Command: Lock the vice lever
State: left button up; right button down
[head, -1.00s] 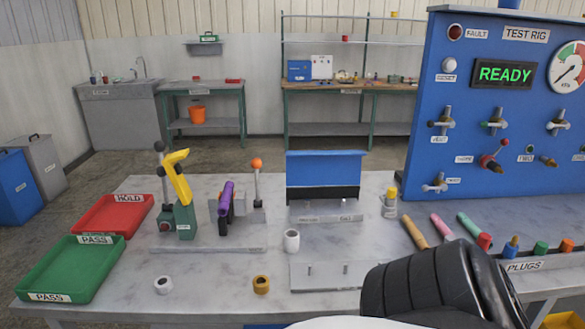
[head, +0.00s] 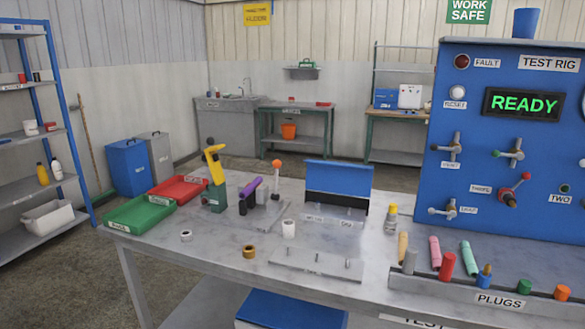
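An upright lever with an orange ball (head: 277,163) stands on a base plate on the workbench, left of the middle. It appears to belong to the vice, though no vice label is readable. A purple piece (head: 251,187) sits tilted on a dark holder just left of it. A green fixture (head: 214,196) with a bent yellow handle (head: 214,163) stands further left. I cannot tell whether the lever is locked. Neither of my grippers is in view.
The grey workbench (head: 232,268) also holds a green tray (head: 140,216), a red tray (head: 180,189), a white ring (head: 289,229), a brass ring (head: 249,252) and a pegged plate (head: 295,264). The blue test rig (head: 470,130) stands at the right. Floor left of the bench is clear.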

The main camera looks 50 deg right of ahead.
aim_at(277, 163)
jog(key=z, duration=1)
